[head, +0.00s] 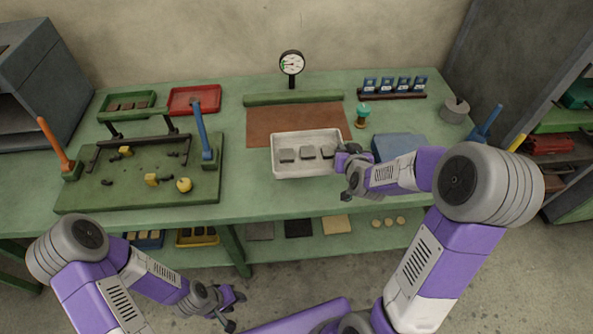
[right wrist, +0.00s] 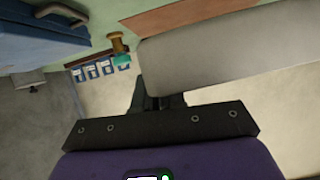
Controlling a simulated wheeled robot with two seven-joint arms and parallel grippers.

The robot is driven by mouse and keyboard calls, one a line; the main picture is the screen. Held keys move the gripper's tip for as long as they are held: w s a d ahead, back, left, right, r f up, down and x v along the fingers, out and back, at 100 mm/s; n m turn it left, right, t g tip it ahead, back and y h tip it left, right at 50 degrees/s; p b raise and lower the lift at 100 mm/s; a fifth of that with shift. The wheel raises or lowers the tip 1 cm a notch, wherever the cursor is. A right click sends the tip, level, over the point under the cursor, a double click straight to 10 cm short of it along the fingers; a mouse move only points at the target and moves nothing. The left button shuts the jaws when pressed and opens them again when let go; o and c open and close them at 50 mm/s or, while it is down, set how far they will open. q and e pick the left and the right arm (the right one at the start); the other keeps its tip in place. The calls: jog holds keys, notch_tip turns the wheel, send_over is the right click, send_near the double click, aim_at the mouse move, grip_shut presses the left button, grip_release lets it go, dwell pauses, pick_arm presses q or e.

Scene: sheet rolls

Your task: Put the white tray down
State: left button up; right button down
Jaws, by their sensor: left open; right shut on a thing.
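The white tray (head: 277,168) is at the middle of the green bench, in front of the brown mat. Several grey pieces (head: 307,153) lie in it. My right gripper (head: 343,158) is shut on the tray's right end; the tray's pale wall (right wrist: 220,50) fills much of the right wrist view, above the jaws (right wrist: 155,98). I cannot tell whether the tray's underside touches the bench. My left gripper (head: 234,306) is open and empty, low in front of the bench, away from the tray.
A brown mat (head: 290,122) lies behind the tray. A green fixture board (head: 110,195) with levers is at left, with green and red trays (head: 195,100) behind it. A blue box (head: 400,146) and a teal-topped stamp (head: 363,112) stand at right. Bench between board and tray is clear.

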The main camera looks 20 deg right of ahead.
jog(key=b, duration=0.2)
send_over(340, 177)
notch_tip(340, 177, down, 5)
jog(key=shift+f, duration=0.15)
jog(key=shift+f+b, duration=0.85)
jog(key=shift+f, duration=1.4)
jog(key=shift+r, duration=0.1)
jog(key=c, duration=1.6)
grip_release()
jog(key=o, duration=0.4)
